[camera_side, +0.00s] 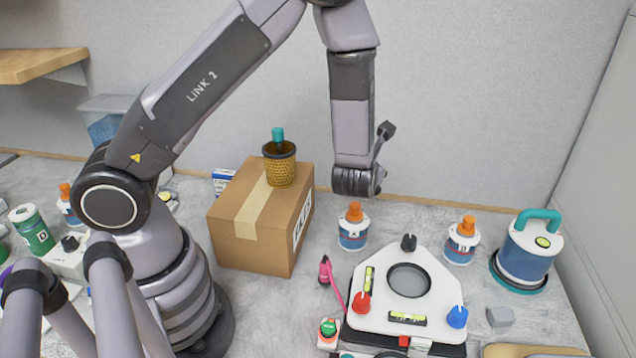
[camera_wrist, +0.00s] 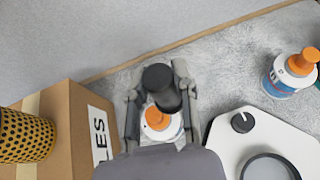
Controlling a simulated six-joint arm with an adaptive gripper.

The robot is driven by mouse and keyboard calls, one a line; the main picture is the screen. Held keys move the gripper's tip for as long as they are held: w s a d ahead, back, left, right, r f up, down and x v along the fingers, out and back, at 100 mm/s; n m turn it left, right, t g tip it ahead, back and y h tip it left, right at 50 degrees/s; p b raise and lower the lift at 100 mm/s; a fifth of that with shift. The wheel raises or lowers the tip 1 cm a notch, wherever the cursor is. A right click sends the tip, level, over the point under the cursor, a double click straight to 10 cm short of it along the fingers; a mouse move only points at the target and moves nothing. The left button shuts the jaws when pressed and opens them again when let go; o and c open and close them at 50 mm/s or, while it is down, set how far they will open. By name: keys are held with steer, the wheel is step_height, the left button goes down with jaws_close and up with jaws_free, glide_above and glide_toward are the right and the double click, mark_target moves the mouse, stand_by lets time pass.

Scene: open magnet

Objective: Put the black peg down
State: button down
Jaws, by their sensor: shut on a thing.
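My gripper (camera_wrist: 157,88) is shut on the black peg (camera_wrist: 158,78), a dark cylinder between its two fingers in the wrist view. In the side view my gripper (camera_side: 358,184) hangs in the air, above and close to a white bottle with an orange top (camera_side: 353,228). The peg cannot be made out clearly there. In the wrist view the same orange-topped bottle (camera_wrist: 158,120) shows behind the peg, partly covered by it.
A cardboard box (camera_side: 250,222) bearing a yellow mesh cup (camera_side: 280,165) stands left of my gripper. A white three-cornered plate (camera_side: 385,318) with coloured knobs lies at right front. Another orange-topped bottle (camera_side: 461,241) and a blue-white container (camera_side: 528,252) stand farther right.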

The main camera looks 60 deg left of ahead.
steer(key=shift+w+f, duration=6)
steer(key=shift+f, duration=0.1)
steer(key=shift+f, duration=0.15)
steer(key=c, duration=0.9)
jaws_free()
